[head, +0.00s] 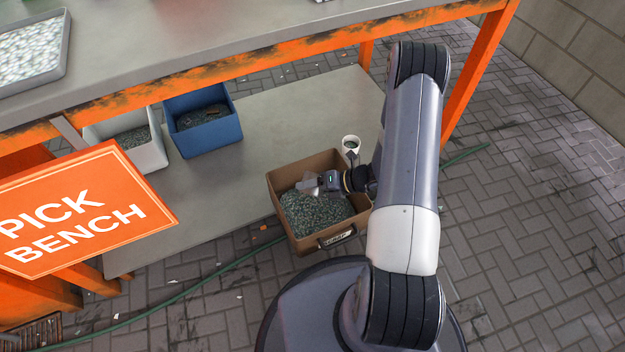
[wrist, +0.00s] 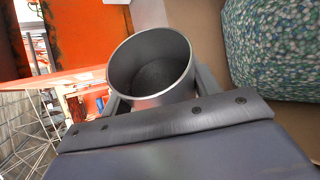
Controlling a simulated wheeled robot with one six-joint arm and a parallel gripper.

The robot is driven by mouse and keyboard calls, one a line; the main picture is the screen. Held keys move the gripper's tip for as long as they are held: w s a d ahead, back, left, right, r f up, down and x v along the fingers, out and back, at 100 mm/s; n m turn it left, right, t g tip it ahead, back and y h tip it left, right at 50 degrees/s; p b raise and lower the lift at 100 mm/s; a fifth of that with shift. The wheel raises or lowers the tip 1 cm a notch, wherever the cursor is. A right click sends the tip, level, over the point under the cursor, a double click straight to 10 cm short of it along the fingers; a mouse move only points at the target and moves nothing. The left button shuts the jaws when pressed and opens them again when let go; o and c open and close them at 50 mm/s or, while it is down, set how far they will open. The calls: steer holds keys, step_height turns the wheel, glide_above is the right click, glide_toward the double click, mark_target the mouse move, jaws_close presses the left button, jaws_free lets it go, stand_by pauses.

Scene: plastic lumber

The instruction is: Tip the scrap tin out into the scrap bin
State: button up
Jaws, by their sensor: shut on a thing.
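The scrap bin (head: 278,217), a brown box with a "SCRAP" label on its front, stands at the front edge of the low shelf. It is filled with green-grey granules (head: 315,214), which also show at the right of the wrist view (wrist: 275,45). My gripper (head: 314,184) is over the bin. It is shut on the scrap tin, a grey round tin (wrist: 182,98) held between the fingers in the wrist view. The tin's mouth shows, with a dark inside and no granules that I can make out. In the head view the tin is small and hard to separate from the gripper.
A white cup (head: 351,142) with dark contents stands just behind the bin. A blue bin (head: 221,130) and a pale grey bin (head: 150,157) stand further left on the shelf (head: 225,190). An orange "PICK BENCH" sign (head: 85,210) hangs at the left. The bench top (head: 185,42) overhangs the shelf.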

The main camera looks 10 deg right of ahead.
steer(key=shift+w+d+m+g+y+p, duration=0.15)
steer(key=shift+w+m+g+y+p, duration=0.15)
steer(key=shift+m+g+y, duration=0.35)
steer(key=shift+w+d+m+g+y, duration=0.2)
steer(key=shift+m+g+y, duration=0.35)
steer(key=shift+m, duration=0.4)
steer(key=m+y+b, duration=0.1)
steer(key=w+r+m+g+y+b, duration=0.1)
steer(key=m, duration=0.1)
steer(key=shift+w+d, duration=0.1)
steer(key=shift+d, duration=0.25)
steer(key=shift+r, duration=0.1)
